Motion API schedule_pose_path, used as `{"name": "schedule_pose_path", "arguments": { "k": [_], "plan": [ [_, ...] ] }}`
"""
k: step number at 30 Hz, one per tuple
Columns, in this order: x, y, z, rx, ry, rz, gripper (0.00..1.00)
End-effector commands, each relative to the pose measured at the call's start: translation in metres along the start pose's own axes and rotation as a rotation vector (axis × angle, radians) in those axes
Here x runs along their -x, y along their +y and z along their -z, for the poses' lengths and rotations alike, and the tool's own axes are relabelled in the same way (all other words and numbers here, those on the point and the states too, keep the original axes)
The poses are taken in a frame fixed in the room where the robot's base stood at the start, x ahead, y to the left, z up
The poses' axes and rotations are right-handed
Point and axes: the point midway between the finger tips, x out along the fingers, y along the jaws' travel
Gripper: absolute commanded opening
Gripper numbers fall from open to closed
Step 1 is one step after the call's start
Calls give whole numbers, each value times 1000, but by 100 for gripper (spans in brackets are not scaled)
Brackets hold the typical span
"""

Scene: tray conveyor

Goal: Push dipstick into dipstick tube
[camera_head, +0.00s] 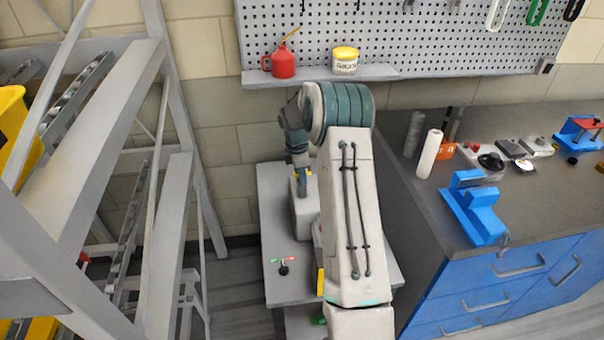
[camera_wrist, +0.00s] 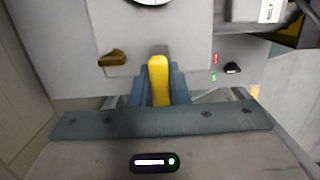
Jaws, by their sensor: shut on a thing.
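My gripper (camera_wrist: 160,84) is shut on the yellow handle of the dipstick (camera_wrist: 158,72), one teal finger on each side of it. The handle's rounded top stands out past the fingertips, in front of a grey housing (camera_wrist: 85,48). In the head view my gripper (camera_head: 301,184) reaches down at the housing (camera_head: 305,214), partly behind my arm. The dipstick's lower part and the dipstick tube are hidden, so I cannot tell how deep the dipstick sits.
The housing carries a bronze knob (camera_wrist: 113,58) and a white dial (camera_wrist: 150,1). A black switch (camera_wrist: 232,68) is at right. The housing stands on a grey cart (camera_head: 282,262). A metal rack (camera_head: 95,150) is at left, a blue workbench (camera_head: 500,275) at right.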

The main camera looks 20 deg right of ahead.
Motion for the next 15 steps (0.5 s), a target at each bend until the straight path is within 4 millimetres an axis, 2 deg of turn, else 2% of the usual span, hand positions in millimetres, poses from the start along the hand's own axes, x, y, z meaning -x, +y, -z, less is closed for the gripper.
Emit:
{"name": "schedule_pose_path", "arguments": {
  "k": [11,12,14,15],
  "plan": [
    [-10,0,1,0,0,0,0],
    [-10,0,1,0,0,-1,21],
    [-9,0,1,0,0,0,37],
    [-9,0,1,0,0,0,40]
  ]
}}
